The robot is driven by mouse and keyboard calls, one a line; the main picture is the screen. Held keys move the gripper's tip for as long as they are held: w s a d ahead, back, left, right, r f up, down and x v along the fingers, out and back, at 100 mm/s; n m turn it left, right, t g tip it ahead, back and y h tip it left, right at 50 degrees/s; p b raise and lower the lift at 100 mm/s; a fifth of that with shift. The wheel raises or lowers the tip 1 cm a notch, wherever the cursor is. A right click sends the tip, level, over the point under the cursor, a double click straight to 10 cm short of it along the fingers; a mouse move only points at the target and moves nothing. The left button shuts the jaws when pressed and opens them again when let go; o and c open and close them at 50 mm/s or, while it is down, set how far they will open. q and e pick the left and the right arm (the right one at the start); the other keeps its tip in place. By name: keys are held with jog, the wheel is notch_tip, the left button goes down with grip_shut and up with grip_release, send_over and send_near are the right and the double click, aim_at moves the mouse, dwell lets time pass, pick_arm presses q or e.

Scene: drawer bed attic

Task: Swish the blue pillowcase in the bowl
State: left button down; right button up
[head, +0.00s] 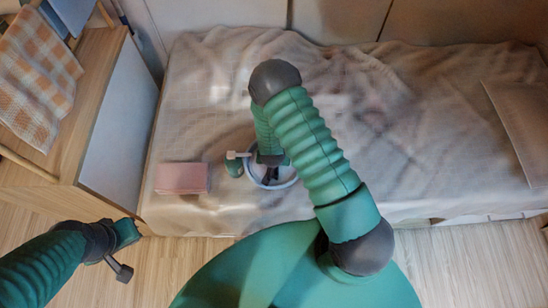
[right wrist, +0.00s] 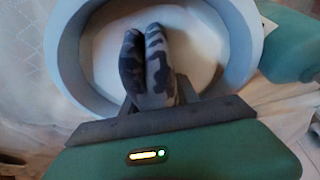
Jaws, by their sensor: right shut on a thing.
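The round pale blue bowl (head: 292,181) stands on the bed near its front edge. The right wrist view shows its thick rim (right wrist: 70,50) and whitish inside. My right gripper (head: 269,172) reaches down into the bowl. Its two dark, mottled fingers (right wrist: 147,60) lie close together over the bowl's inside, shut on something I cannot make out. I cannot pick out a blue pillowcase in the bowl. A blue cloth (head: 75,12) hangs at the upper left. My left gripper (head: 125,252) is empty over the floor at lower left, its jaws unclear.
A pink block-shaped thing (head: 182,178) lies on the bed left of the bowl. A green thing with a white top (head: 234,166) stands close beside the bowl. A checked cloth (head: 38,75) hangs over the wooden cabinet (head: 100,110). The rumpled bed cover (head: 420,130) is clear to the right.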

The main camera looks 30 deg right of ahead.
jog(key=shift+r+p, duration=4.35)
jog(key=shift+r, duration=1.1)
